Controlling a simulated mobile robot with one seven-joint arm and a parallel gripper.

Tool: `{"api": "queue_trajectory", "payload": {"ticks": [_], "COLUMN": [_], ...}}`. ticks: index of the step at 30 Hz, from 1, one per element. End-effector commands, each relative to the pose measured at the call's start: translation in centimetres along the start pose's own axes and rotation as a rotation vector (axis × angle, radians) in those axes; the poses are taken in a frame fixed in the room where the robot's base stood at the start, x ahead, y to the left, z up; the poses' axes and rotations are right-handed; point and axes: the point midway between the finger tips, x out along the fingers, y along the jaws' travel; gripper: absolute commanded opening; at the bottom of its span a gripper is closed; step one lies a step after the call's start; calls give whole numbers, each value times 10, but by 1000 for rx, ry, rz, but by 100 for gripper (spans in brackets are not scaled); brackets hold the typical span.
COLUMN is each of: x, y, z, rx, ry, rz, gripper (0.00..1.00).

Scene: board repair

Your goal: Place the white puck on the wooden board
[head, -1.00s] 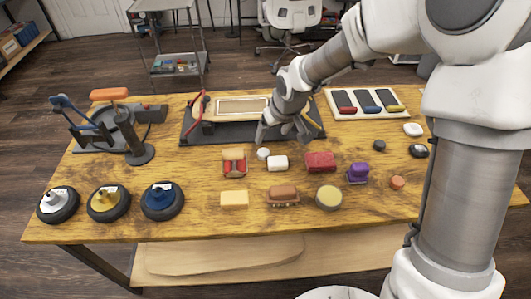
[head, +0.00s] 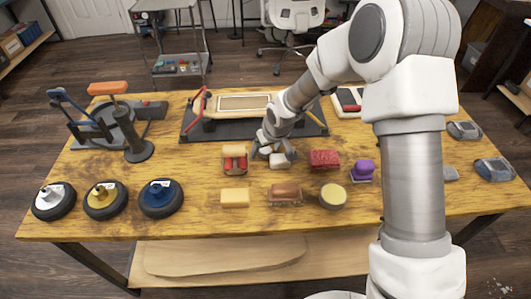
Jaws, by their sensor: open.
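The wooden board (head: 243,103) lies on a dark mat at the back of the table, with a pale rectangular panel on top. My gripper (head: 273,155) is open, low over the table in front of the board. Its fingers are around or just above the spot with a white rectangular block (head: 279,161). A small round white piece, seen earlier just left of that block, is mostly hidden by my gripper now. I cannot tell whether the fingers touch anything. Another white round piece, earlier at the right, is hidden behind my arm.
Near my gripper are a red and cream block (head: 235,161), a red block (head: 324,159), a purple piece (head: 362,171), a yellow block (head: 235,196), a brown block (head: 285,193) and a round tin (head: 333,196). The front edge is clear.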

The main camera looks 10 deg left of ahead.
Motion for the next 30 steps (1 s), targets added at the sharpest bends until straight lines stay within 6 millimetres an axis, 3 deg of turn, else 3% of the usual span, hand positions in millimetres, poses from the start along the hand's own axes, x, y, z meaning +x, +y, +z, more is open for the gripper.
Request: {"api": "queue_trajectory", "payload": {"ticks": [6,19,30], "x": [0,0,-4], "y": [0,0,0], "z": [0,0,-2], "rx": [0,1,1], "ry": [0,-1,0], "rz": [0,0,0], "gripper": [80,2,0]}}
